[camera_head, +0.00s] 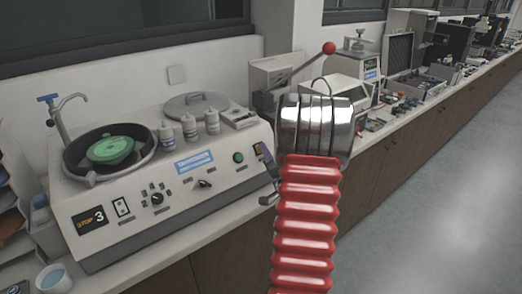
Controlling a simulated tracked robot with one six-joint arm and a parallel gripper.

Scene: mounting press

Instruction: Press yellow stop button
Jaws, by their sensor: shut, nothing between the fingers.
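A red ribbed arm section with a chrome banded end, which I take to be my arm, rises in the right middle of the head view. My gripper's fingers do not show; the chrome end may hide them. I cannot make out a clear yellow stop button. A white machine (215,205) stands left of my arm. Its front has a black plate (90,220) with yellow "STOP" lettering and a white 3, black knobs and a green button (238,157). A small dark panel (262,152) with coloured marks is at its right end, close to my arm.
The machine has a round basin with a green disc (111,150), a tap (60,115) and several white bottles (190,130). A red-ball lever (329,48) rises behind my arm. More equipment lines the bench to the right. The grey floor (430,210) is clear.

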